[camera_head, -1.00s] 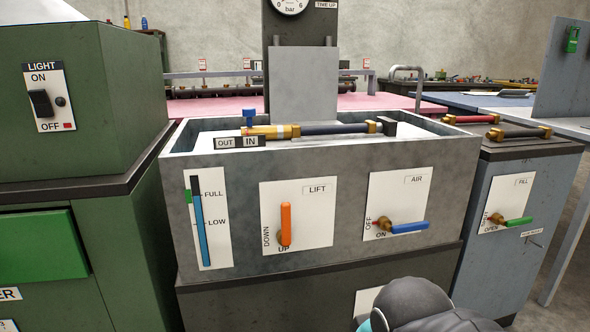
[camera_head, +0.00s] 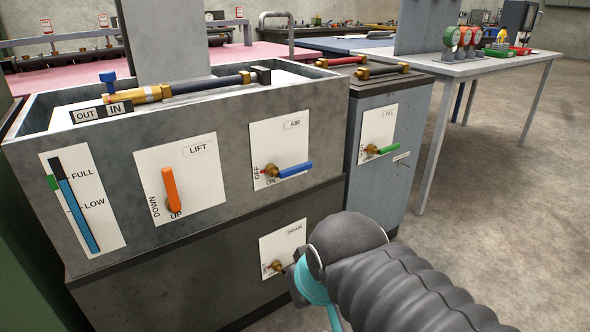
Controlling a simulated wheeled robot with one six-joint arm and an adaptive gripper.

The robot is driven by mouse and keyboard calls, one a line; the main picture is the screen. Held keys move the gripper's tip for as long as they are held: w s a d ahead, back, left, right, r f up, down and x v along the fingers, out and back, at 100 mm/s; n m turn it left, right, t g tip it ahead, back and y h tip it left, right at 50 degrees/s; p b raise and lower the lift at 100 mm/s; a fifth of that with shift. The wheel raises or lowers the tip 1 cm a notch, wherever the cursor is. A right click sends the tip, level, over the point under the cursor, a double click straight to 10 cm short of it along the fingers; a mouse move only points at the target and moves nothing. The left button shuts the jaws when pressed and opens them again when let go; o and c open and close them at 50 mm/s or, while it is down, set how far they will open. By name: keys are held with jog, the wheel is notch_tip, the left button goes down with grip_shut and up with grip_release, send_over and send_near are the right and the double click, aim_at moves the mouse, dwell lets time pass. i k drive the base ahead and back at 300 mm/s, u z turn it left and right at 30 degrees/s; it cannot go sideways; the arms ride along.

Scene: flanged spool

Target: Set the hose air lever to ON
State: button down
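The blue air lever (camera_head: 295,170) sits on a brass valve on the white AIR panel (camera_head: 292,129), on the front of the grey tank. Its handle points right and slightly up. A small red tip on the valve's other side points left toward the OFF mark; the ON mark is below the valve. My arm, with a dark rounded joint, black ribbed sleeve and teal part, fills the lower right, below and right of the lever and apart from it in the picture. My gripper's fingers do not show.
Left of AIR is the LIFT panel with an orange lever (camera_head: 171,190). Below is the DRAIN panel (camera_head: 282,242), partly hidden by my arm. A green FILL lever (camera_head: 382,150) is on the blue-grey cabinet (camera_head: 404,176) at right. A grey table (camera_head: 482,68) stands beyond open floor.

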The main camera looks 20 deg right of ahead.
aim_at(271, 170)
jog(key=k, duration=0.5)
jog(key=u, duration=1.15)
jog(key=i, duration=0.7)
jog(key=z, duration=0.9)
